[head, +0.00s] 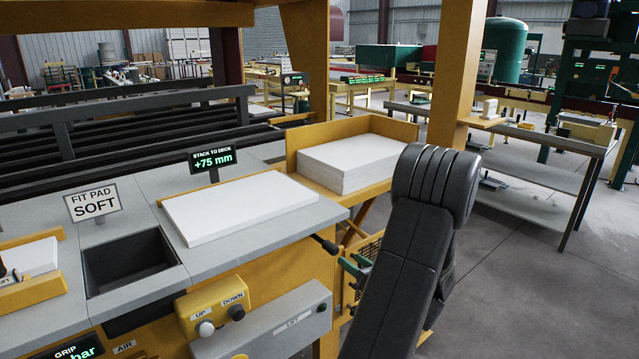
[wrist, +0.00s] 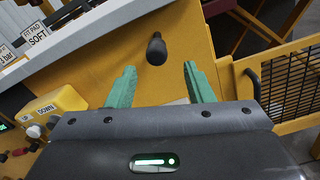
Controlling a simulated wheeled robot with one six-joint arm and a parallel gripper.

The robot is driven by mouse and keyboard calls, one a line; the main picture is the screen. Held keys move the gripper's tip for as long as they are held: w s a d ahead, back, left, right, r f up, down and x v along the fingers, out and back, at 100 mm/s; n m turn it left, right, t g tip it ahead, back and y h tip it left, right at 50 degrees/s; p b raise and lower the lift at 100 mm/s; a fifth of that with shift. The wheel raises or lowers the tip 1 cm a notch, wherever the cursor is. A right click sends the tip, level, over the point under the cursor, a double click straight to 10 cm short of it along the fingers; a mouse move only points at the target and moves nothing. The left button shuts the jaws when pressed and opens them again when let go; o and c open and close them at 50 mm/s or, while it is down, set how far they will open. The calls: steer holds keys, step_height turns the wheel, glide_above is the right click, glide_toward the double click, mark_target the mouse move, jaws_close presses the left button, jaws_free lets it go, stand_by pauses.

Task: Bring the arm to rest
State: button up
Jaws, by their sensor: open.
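My arm rises at the right of centre in the head view, bent at a dark elbow, its forearm running down out of the picture. My gripper (wrist: 160,78) shows its two green fingers wide apart in the wrist view, with nothing between them. In the head view parts of the green fingers show just left of my arm, and the rest is hidden behind it. A lever with a black knob (wrist: 157,48) stands out from the yellow machine front beyond the fingertips, apart from them. The same knob (head: 325,244) is at the machine's right corner in the head view.
A white stack (head: 243,205) lies on the grey deck, and a taller white stack (head: 350,160) sits in a yellow tray to the right. The UP/DOWN box (head: 222,308) is on the machine front. A yellow mesh guard (wrist: 290,90) is close right of my gripper. Floor (head: 530,280) is clear at right.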

mark_target(323, 247)
steer(key=x, duration=0.3)
steer(key=p+x, duration=0.1)
steer(key=x, duration=0.3)
steer(key=p+x, duration=0.1)
steer(key=x, duration=0.3)
steer(key=shift+s+a, duration=0.65)
